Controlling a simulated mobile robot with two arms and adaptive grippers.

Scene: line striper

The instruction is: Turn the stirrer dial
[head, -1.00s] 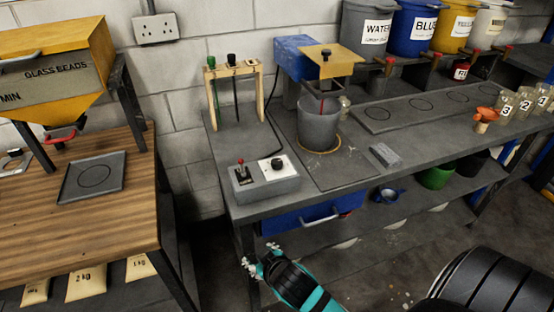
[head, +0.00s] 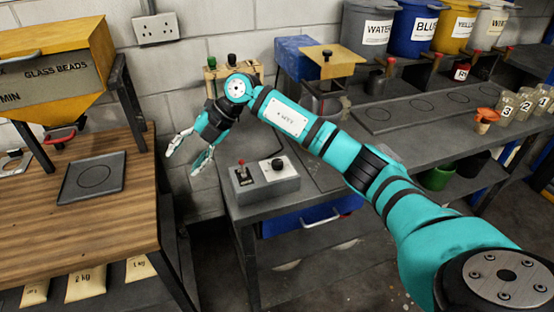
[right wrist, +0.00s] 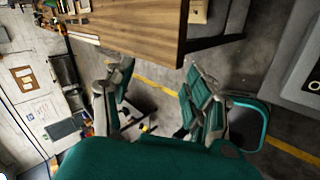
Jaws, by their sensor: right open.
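The dial is in plain sight just below my right forearm. My right gripper (head: 190,158) is open and empty, left of the box, over the gap between the two benches, and touches nothing. Its spread fingers also show in the right wrist view (right wrist: 153,110). The stirrer's blue housing (head: 294,54) and tan plate (head: 330,62) stand behind; my arm partly hides the pot below.
A wooden bench (head: 70,225) with a dark square plate (head: 92,180) and the glass beads hopper (head: 60,72) stands close on the left. A rack (head: 214,75) is partly hidden behind my wrist. Small jars (head: 507,108) stand at the right.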

